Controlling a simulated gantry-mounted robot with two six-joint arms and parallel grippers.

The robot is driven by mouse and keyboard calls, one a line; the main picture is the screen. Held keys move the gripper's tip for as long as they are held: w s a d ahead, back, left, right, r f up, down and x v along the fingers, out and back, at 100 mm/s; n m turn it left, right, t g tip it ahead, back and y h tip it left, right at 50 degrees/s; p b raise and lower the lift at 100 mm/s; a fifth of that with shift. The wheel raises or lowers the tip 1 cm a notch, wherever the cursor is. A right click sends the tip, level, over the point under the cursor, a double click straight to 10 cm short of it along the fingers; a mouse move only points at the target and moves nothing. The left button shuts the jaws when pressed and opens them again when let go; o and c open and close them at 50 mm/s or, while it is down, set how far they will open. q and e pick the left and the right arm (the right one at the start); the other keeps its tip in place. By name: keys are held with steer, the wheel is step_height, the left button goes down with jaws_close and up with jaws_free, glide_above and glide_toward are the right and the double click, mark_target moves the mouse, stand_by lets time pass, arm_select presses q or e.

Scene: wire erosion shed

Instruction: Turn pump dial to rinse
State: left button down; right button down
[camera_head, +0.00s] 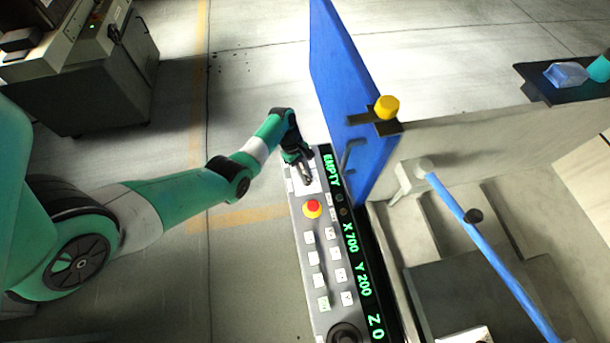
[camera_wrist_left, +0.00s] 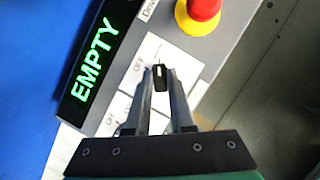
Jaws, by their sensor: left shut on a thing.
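The pump dial (camera_wrist_left: 163,78) is a small black knob with a white mark, on a white label plate at the end of the control panel (camera_head: 304,232). In the left wrist view the plate shows "OFF" lettering beside the knob; other lettering is too small or covered. My left gripper (camera_wrist_left: 163,84) is shut on the dial, one finger on each side. In the head view my left gripper (camera_head: 305,177) reaches down to the panel's far end and hides the dial. My right gripper is not in view.
A red emergency button (camera_head: 312,208) on a yellow base sits close to the dial. A blue door (camera_head: 345,95) stands just right of the gripper. Open floor lies left of the panel.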

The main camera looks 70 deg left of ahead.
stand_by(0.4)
arm_select(q)
steer(key=c, duration=0.8)
jaws_free()
steer(key=p+v, duration=0.3)
steer(key=v, duration=0.8)
steer(key=shift+r+p, duration=0.3)
